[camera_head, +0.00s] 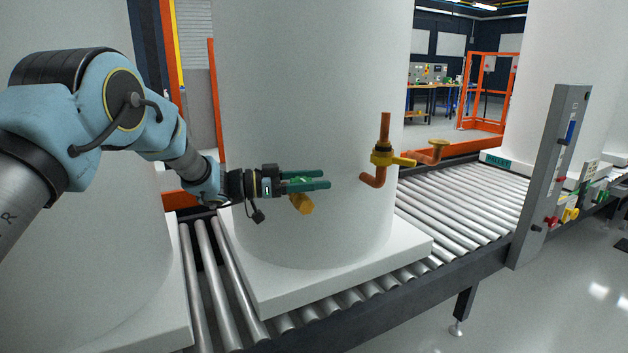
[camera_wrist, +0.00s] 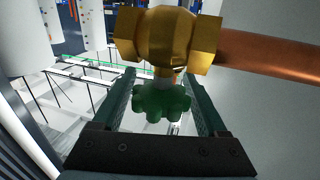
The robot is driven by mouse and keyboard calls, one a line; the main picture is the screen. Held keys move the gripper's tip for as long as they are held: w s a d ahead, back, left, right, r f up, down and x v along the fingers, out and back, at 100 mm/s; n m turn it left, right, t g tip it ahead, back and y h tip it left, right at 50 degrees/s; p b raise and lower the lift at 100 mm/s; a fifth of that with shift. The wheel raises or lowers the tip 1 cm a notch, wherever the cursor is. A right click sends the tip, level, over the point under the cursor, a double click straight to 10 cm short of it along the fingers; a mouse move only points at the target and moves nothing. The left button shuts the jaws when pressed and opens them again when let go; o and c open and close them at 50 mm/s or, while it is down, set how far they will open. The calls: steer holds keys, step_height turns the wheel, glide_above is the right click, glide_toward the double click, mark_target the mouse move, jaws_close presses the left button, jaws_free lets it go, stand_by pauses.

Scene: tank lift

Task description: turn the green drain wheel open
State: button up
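The green drain wheel (camera_wrist: 161,103) is a small lobed knob below a brass valve body (camera_wrist: 168,38) in the wrist view. My gripper (camera_wrist: 160,95) has one green finger on each side of the wheel, with only narrow gaps visible; firm contact cannot be made out. In the head view my gripper (camera_head: 310,182) points right, close to the front of the white tank (camera_head: 290,110), with its two fingers apart. A brass fitting (camera_head: 301,203) shows just below the fingers there.
A copper pipe with a yellow-handled valve (camera_head: 384,157) stands on the tank to the right of my gripper. The tank rests on a white pallet (camera_head: 330,275) on a roller conveyor (camera_head: 465,205). A grey post (camera_head: 552,175) stands at the conveyor's front edge.

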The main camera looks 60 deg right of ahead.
mark_target(299, 176)
steer(key=c, duration=1.1)
steer(key=shift+n+t+h, duration=0.3)
steer(key=w+n+t+h+b, duration=0.1)
steer(key=n+t+h+b, duration=0.1)
steer(key=n+t+b, duration=0.2)
steer(key=n+t+h+b, duration=0.1)
steer(key=n+t+b, duration=0.3)
steer(key=t, duration=0.3)
steer(key=w+d+n+t+h+b, duration=0.1)
steer(key=n+t+h+b, duration=0.1)
steer(key=n+t+b, duration=0.2)
steer(key=shift+w+f+t+h, duration=0.15)
steer(key=shift+w+t+h, duration=0.15)
steer(key=shift+t, duration=0.9)
steer(key=shift+w+r+n+t+y, duration=0.1)
steer(key=shift+w+n+t+y, duration=0.1)
steer(key=shift+n+t, duration=0.35)
steer(key=shift+w+r+n+t+y, duration=0.1)
steer(key=shift+n+t+y, duration=0.2)
steer(key=shift+t, duration=0.35)
steer(key=shift+w+a+n+t+y+p, duration=0.15)
steer(key=shift+w+n+t+y+p, duration=0.1)
steer(key=shift+n+t+y+p, duration=0.8)
steer(key=shift+w+a+n+t+y+p, duration=0.1)
steer(key=shift+w+n+t+y+p, duration=0.15)
steer(key=shift+n+t+p, duration=0.85)
steer(key=shift+t+b, duration=0.4)
steer(key=shift+t, duration=0.05)
